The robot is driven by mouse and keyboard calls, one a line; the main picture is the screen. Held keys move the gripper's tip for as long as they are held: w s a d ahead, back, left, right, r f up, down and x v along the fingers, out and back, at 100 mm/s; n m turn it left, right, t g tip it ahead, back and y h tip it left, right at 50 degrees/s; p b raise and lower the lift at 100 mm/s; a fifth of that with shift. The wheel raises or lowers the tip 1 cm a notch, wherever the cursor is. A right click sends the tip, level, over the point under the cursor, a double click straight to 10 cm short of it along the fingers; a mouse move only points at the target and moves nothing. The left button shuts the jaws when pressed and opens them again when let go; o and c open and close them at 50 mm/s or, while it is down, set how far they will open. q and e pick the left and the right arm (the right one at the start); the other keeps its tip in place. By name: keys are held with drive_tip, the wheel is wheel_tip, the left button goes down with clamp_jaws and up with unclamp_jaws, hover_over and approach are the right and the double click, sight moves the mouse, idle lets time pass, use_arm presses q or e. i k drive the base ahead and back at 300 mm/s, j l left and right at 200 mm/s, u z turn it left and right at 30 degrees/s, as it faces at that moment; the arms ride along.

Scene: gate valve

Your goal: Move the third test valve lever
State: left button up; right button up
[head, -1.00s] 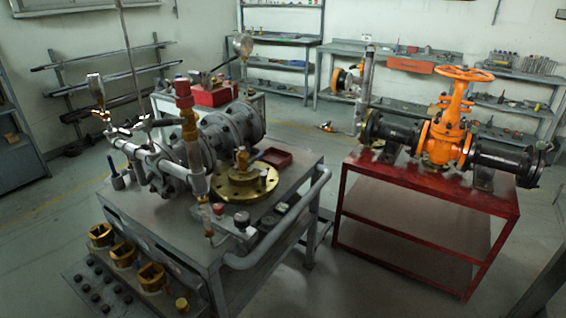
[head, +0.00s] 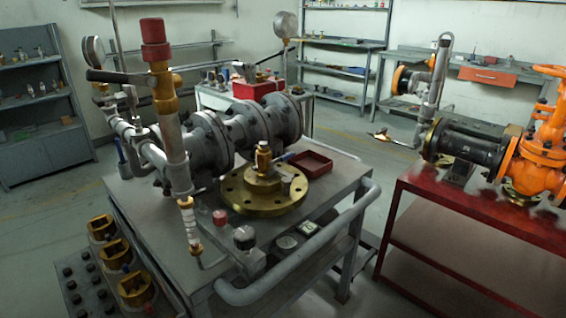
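A test rig of grey flanged pipe (head: 208,138) stands on a grey workbench (head: 330,195). At its front left is an upright pipe with a red cap (head: 155,38) and brass fittings. A black lever (head: 112,76) sticks out to the left of this upright pipe, near a round gauge. A small brass valve (head: 263,158) stands on a round brass flange (head: 240,198), with a bluish handle (head: 282,156) beside it. I cannot tell which lever is the third test valve's. Neither of my grippers shows in the head view.
A curved grey rail (head: 300,258) runs along the bench's front right edge. A red table (head: 450,215) with an orange valve (head: 545,150) stands at right. Brass blocks (head: 135,288) sit at lower left. Shelves line the walls, with open floor between.

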sight(271, 163)
drive_tip(key=i+l, duration=0.7)
drive_tip(key=i, duration=0.15)
